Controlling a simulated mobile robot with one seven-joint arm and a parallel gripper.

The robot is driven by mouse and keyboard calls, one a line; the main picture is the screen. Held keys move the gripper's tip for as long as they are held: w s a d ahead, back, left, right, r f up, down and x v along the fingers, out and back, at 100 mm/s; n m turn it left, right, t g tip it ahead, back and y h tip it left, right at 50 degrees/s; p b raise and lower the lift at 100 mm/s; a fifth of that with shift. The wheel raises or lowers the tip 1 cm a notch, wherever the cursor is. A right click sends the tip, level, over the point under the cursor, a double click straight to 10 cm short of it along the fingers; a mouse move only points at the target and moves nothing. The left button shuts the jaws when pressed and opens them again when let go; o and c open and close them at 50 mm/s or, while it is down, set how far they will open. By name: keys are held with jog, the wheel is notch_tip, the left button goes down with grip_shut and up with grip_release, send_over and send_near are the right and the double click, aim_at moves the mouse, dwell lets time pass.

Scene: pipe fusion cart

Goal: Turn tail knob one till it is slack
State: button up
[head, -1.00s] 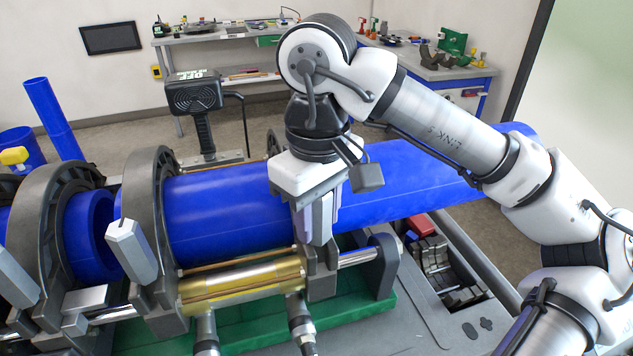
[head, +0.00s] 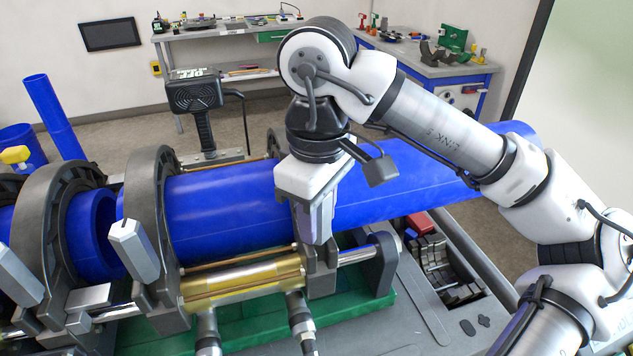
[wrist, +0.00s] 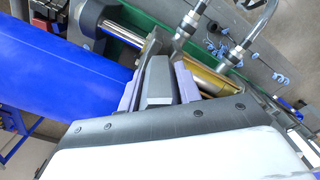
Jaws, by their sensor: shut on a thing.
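My gripper (head: 318,238) points down at the right-hand clamp beside the long blue pipe (head: 400,185). In the wrist view its two lilac fingers (wrist: 158,92) are shut on a dark grey block-shaped knob (wrist: 157,78), which I take for tail knob one. The knob sits between the fingers, with a finger on each side. In the head view the fingers and wrist largely hide it. The clamp's lower part (head: 322,275) shows below the fingers. I cannot tell from the frames how tight the knob is.
Two pale knobs stand at the left, one on the nearer clamp ring (head: 134,250). A gold cylinder (head: 240,285) and hoses lie in front of my gripper. A black handled device (head: 195,95) stands behind the pipe. Open bare cart top (head: 420,325) lies at right.

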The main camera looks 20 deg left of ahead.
jog(key=shift+n, duration=0.5)
jog(key=shift+n, duration=0.5)
jog(key=shift+c, duration=0.2)
jog(key=o, duration=1.8)
jog(key=shift+s+r, duration=0.15)
jog(key=shift+s, duration=0.05)
